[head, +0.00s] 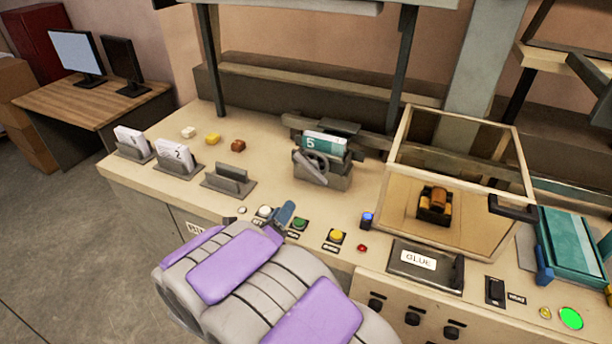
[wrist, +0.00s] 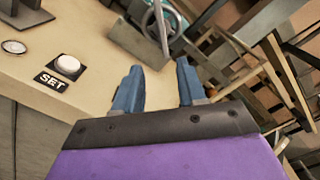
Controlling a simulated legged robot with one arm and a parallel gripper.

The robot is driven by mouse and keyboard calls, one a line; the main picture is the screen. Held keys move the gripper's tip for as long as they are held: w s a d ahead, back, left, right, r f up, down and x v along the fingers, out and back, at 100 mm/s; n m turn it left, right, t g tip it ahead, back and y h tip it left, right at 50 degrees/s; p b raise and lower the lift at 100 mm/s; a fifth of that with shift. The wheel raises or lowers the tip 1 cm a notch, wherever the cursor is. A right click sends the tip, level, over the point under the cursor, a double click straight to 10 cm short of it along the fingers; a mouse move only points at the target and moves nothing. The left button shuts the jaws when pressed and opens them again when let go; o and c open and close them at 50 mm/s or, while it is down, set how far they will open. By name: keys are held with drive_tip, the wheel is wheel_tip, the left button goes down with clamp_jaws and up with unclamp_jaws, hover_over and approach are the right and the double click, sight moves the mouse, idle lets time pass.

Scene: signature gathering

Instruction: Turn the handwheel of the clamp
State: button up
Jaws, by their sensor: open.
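The clamp (head: 335,178) is a grey device on the workbench, with a teal and white block marked 5 (head: 324,145) held upright in it. Its handwheel (head: 317,162) is a spoked grey ring on the clamp's front. In the wrist view the handwheel (wrist: 150,20) shows at the top, beyond the fingertips. My gripper (head: 284,214) is low over the front of the bench, near the row of buttons, left of and nearer than the clamp. In the wrist view its two blue fingers (wrist: 158,85) stand apart with nothing between them. It does not touch the handwheel.
Holders with white numbered blocks (head: 174,158) and an empty holder (head: 229,181) stand left. A white SET button (wrist: 67,65), a green button (head: 300,223) and a yellow button (head: 337,236) line the front. A clear-walled box (head: 460,140) stands right of the clamp.

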sight(311, 174)
drive_tip(key=b+x, duration=0.1)
drive_tip(key=x, duration=1.4)
drive_tip(key=shift+w+d+f, duration=0.1)
drive_tip(key=shift+w+d, duration=0.2)
drive_tip(key=shift+d, duration=0.05)
clamp_jaws()
